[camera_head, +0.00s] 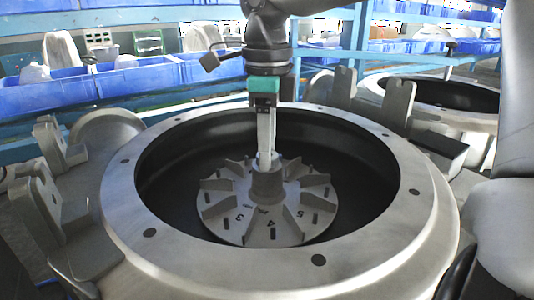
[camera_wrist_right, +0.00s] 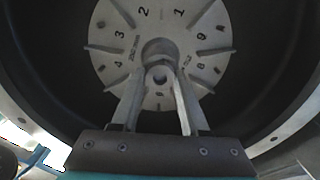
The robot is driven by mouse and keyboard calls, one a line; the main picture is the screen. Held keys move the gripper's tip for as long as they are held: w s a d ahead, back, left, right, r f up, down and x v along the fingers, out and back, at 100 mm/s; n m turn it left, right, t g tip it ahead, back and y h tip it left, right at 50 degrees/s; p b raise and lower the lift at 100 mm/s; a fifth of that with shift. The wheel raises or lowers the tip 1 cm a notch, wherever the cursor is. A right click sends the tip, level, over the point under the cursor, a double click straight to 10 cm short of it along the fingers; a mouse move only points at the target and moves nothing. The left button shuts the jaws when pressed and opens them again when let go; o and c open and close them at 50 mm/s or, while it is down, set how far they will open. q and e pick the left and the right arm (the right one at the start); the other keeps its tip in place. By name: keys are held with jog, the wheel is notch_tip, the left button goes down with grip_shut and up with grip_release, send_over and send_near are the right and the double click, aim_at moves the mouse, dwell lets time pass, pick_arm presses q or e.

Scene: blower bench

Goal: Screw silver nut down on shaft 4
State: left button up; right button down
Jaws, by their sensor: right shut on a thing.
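My right gripper (camera_head: 265,158) points straight down over the central hub (camera_head: 267,185) of the bladed, numbered disc (camera_head: 240,232) inside the round housing. In the right wrist view, its two fingers (camera_wrist_right: 160,82) come in on either side of a small round grey piece with a dark hole, which looks like the silver nut (camera_wrist_right: 160,76). The fingers are shut on it, in line with the hub. I cannot tell whether the nut is touching the shaft, as the fingertips and hub hide the contact. My left gripper is not in view.
The wide metal housing rim (camera_head: 130,215) with bolt holes surrounds the disc, with a dark inner wall (camera_head: 350,170). Upright brackets (camera_head: 45,200) stand at left. A second round housing (camera_head: 445,95) is at back right. Blue bins (camera_head: 55,92) line shelves behind.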

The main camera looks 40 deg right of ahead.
jog(key=m+b, duration=0.2)
jog(key=m, duration=0.4)
jog(key=shift+f+m, duration=0.1)
jog(key=shift+m, duration=0.2)
jog(key=m, duration=0.2)
jog(key=shift+m+b, duration=0.3)
jog(key=shift+b, duration=0.05)
jog(key=shift+m, duration=0.7)
jog(key=c, duration=0.7)
grip_release()
